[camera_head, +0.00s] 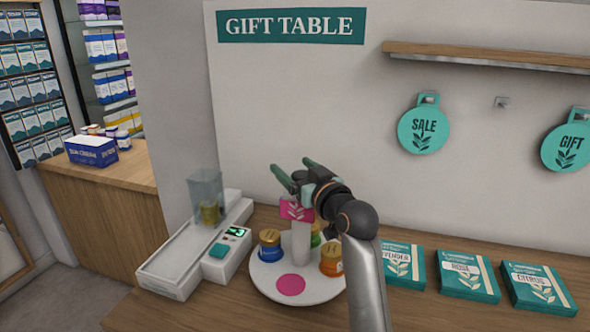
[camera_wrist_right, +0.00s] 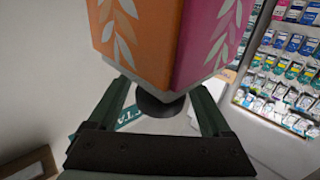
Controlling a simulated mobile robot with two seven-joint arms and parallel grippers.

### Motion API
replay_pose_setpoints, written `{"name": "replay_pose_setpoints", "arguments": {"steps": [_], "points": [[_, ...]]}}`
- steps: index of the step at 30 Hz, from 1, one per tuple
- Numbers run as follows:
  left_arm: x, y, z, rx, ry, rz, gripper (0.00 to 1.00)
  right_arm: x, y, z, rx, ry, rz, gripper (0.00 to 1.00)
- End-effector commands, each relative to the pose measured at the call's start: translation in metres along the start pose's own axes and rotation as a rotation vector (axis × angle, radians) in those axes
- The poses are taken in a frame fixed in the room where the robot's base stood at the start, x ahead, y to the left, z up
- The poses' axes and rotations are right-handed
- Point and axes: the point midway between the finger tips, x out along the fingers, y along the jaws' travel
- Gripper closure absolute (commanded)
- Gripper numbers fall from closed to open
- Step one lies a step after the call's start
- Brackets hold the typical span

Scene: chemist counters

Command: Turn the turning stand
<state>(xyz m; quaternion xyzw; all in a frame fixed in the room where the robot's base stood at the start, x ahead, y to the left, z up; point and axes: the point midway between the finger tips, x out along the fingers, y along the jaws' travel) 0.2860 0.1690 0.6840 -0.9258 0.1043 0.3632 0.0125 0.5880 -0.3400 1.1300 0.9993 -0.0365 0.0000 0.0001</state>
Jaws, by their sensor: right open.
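The turning stand has a round white plate (camera_head: 258,285) with a pink dot on it and a white post in the middle. A block with a pink leaf-printed face (camera_head: 292,210) tops the post. In the right wrist view the block (camera_wrist_right: 150,40) shows an orange face and a pink face, with a dark round part below it. My right gripper (camera_head: 300,170) is at the block's height, just above and beside it. Its green fingers (camera_wrist_right: 158,105) are apart, seen on either side of the dark part; I cannot tell whether they touch. My left gripper is not in view.
A blue jar (camera_head: 269,250), an orange jar (camera_head: 331,262) and a partly hidden green jar (camera_head: 315,237) stand on the plate. A white device (camera_head: 195,255) with a clear bin is close at left. Teal boxes (camera_head: 466,275) lie right. A shelf (camera_head: 480,55) is above.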

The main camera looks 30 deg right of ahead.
Motion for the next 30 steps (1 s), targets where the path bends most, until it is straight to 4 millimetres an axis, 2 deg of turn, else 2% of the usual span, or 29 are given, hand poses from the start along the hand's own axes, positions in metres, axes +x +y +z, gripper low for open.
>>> {"name": "replay_pose_setpoints", "arguments": {"steps": [2, 23, 30], "points": [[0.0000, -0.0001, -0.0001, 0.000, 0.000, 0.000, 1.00, -0.0002, 0.0000, 0.0001, 0.000, 0.000, 0.000, 0.21], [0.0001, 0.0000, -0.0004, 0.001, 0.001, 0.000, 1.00, -0.0004, -0.0001, 0.0005, 0.001, -0.001, 0.000, 0.99], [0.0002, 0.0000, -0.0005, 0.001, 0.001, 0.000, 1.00, -0.0004, -0.0002, 0.0006, 0.001, -0.001, -0.001, 1.00]]}}
